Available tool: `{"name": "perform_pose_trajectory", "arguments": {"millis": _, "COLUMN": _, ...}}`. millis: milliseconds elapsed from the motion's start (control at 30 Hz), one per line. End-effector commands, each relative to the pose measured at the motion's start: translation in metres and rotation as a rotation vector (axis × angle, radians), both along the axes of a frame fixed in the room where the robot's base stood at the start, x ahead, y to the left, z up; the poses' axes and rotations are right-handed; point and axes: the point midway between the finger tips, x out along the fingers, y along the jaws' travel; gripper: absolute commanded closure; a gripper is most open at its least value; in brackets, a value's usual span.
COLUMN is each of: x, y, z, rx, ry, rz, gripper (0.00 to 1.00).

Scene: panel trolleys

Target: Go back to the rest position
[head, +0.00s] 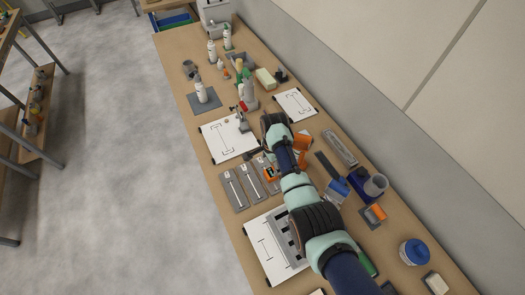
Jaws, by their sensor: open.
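My arm reaches in from the lower right over the long wooden workbench (193,88). Its end, with my gripper (252,154), is above the middle of the bench, beside a white board with a black outline (229,139). My gripper is small and dark here, and the arm partly hides it. It is open, and I see nothing held in it. Grey panels with white strips (236,190) and an orange-and-black tool (270,174) lie just below it in the picture.
A blue-lidded jar (414,252), a grey cup (376,185) and an orange-and-grey block (374,214) are right of the arm.

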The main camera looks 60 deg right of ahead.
Motion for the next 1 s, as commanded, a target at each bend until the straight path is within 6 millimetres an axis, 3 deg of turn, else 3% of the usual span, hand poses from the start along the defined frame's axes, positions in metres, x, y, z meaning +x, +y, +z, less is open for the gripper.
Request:
{"name": "perform_pose_trajectory", "arguments": {"millis": 367, "x": 0.001, "y": 0.001, "z": 0.0, "rx": -0.002, "ry": -0.002, "rz": 0.005, "gripper": 0.17}}
{"name": "perform_pose_trajectory", "arguments": {"millis": 467, "x": 0.023, "y": 0.015, "z": 0.006, "rx": -0.042, "ry": -0.036, "rz": 0.111, "gripper": 0.17}}
{"name": "perform_pose_trajectory", "arguments": {"millis": 567, "x": 0.068, "y": 0.054, "z": 0.025, "rx": -0.144, "ry": -0.118, "rz": 0.362, "gripper": 0.17}}
{"name": "perform_pose_trajectory", "arguments": {"millis": 633, "x": 0.101, "y": 0.098, "z": 0.046, "rx": -0.242, "ry": -0.189, "rz": 0.599, "gripper": 0.17}}
{"name": "perform_pose_trajectory", "arguments": {"millis": 733, "x": 0.133, "y": 0.172, "z": 0.086, "rx": -0.406, "ry": -0.291, "rz": 0.938, "gripper": 0.17}}
{"name": "perform_pose_trajectory", "arguments": {"millis": 867, "x": 0.14, "y": 0.267, "z": 0.144, "rx": -0.631, "ry": -0.406, "rz": 1.321, "gripper": 0.17}}
{"name": "perform_pose_trajectory", "arguments": {"millis": 1000, "x": 0.12, "y": 0.345, "z": 0.199, "rx": -0.854, "ry": -0.498, "rz": 1.613, "gripper": 0.17}}
